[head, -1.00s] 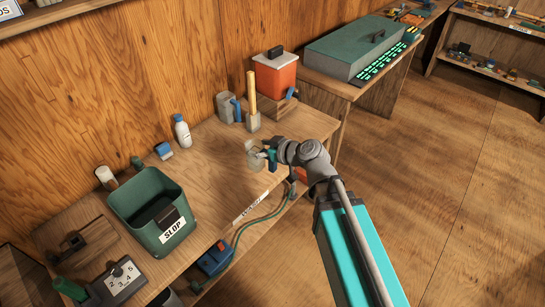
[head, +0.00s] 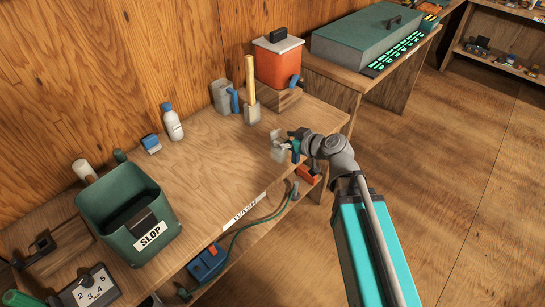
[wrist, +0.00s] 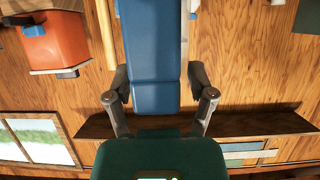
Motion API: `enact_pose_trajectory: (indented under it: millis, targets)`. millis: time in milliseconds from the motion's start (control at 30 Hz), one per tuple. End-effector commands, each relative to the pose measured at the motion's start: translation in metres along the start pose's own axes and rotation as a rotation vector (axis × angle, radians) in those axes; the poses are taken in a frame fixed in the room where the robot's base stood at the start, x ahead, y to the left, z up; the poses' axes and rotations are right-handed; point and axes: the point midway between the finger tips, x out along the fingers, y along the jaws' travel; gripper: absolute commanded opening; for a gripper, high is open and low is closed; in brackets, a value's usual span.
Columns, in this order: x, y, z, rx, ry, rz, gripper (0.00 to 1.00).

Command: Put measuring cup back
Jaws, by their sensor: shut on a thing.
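A small clear, greyish cup (head: 279,147), which looks like the measuring cup, is at my gripper (head: 294,147) in the head view, near the right end of the workbench. My gripper is shut on its blue handle, which shows large between the two fingers in the wrist view (wrist: 152,75). The cup's body is hardly seen in the wrist view. I cannot tell how high it is above the bench.
The workbench (head: 205,165) has a clear middle. Along its back stand a grey jug (head: 221,95) with a blue handle, a yellow-handled tool in a grey block (head: 251,111), an orange container (head: 275,65) and a white bottle (head: 172,124). A green SLOP bin (head: 110,190) stands at left.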

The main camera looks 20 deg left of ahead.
Motion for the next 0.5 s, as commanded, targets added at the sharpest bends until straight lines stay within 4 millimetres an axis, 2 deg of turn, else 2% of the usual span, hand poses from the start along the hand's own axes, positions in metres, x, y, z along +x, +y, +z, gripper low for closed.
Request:
enact_pose_trajectory:
  millis: [500]
  targets:
    - [0.0099, -0.0087, -0.0011, -0.008, 0.0, -0.019, 0.1]
